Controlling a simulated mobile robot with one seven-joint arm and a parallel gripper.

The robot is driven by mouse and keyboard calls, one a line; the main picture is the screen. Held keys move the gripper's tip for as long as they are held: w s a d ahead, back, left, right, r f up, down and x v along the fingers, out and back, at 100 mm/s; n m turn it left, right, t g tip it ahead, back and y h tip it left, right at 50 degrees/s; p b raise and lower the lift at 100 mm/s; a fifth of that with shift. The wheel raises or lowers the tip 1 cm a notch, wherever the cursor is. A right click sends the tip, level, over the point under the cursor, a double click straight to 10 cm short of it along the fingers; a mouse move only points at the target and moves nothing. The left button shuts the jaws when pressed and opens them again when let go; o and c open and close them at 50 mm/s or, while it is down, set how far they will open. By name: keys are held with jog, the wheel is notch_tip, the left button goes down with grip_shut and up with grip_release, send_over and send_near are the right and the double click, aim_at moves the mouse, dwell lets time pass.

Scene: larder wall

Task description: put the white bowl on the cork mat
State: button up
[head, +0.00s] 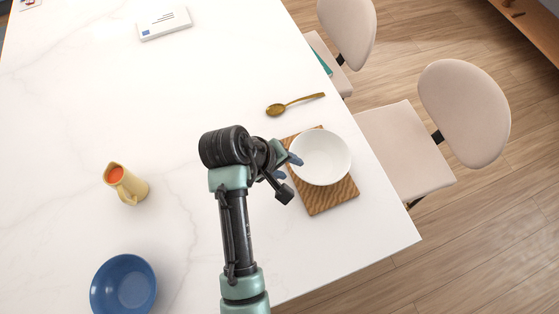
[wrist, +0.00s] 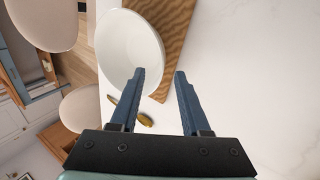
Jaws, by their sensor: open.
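The white bowl (head: 321,158) sits upright on a brown, wood-grained rectangular mat (head: 333,201), over its upper part and reaching slightly past its right edge. No other mat is in view, and I cannot tell if this one is cork. My gripper (head: 287,167) is open and empty at the bowl's left side. In the wrist view, my gripper (wrist: 160,73) has its left fingertip overlapping the edge of the white bowl (wrist: 130,50), and the right finger is clear of it. I cannot tell whether the fingertip touches the bowl. The mat (wrist: 168,20) shows behind the bowl.
A gold spoon (head: 294,104) lies above the mat. A yellow jug (head: 132,190) and a blue bowl (head: 124,285) stand at the left. A white box (head: 164,23) lies at the far side. Chairs (head: 398,150) line the table's right edge. The table's middle is clear.

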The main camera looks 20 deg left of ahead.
jog(key=w+r+m+t+y, duration=0.15)
jog(key=w+r+t, duration=0.25)
jog(key=r, duration=0.7)
jog(key=w+r+m+t+y, duration=0.1)
jog(key=w+r+m+t, duration=0.2)
jog(key=r, duration=0.8)
jog(key=w+r+t+y, duration=0.1)
jog(key=w+r+t, duration=0.35)
jog(key=r, duration=0.65)
jog(key=s+d+r+m+t, duration=0.1)
jog(key=s+r+t, duration=0.3)
jog(key=r, duration=0.6)
jog(key=s+d+r+m+t, duration=0.2)
jog(key=s+d+r+t, duration=0.1)
jog(key=r, duration=0.7)
jog(key=s+d+r+m+t, duration=0.1)
jog(key=s+r+t, duration=0.4)
jog(key=r, duration=0.5)
jog(key=shift+s+d+r, duration=0.15)
jog(key=shift+s+d, duration=0.35)
jog(key=shift+s, duration=0.15)
jog(key=shift+m+y, duration=0.25)
